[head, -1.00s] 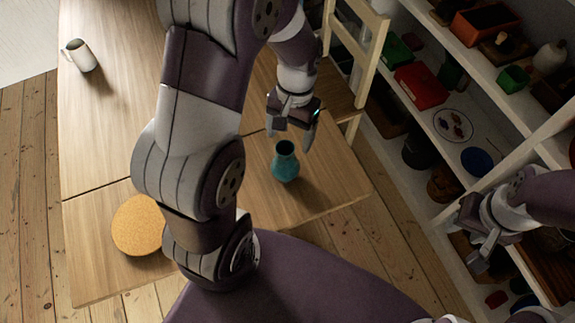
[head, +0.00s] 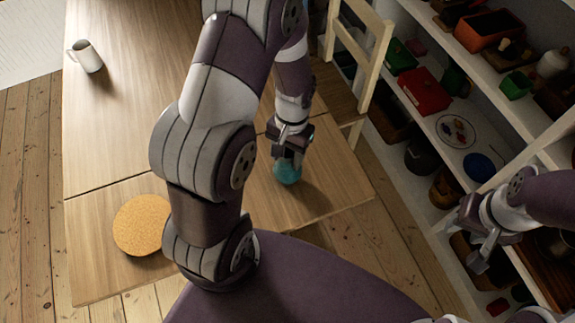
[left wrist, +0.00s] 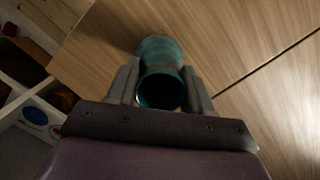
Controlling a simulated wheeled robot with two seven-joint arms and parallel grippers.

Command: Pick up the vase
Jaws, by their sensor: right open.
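The teal vase (head: 287,174) stands upright on the wooden table near its right end. My left gripper (head: 289,152) is over it from above and hides its neck and mouth in the head view. In the left wrist view the vase (left wrist: 161,50) lies between the two fingers of my left gripper (left wrist: 164,85), one on each side of the neck. Whether the fingers press on it or leave a small gap cannot be told. My right gripper (head: 478,245) is open and empty at the right, in front of the shelf.
A round cork mat (head: 138,226) lies on the table (head: 110,130) at the left. A white mug (head: 87,56) stands at the far left. A wooden chair (head: 365,50) is beyond the table's right edge. Shelves (head: 520,150) with several items line the right.

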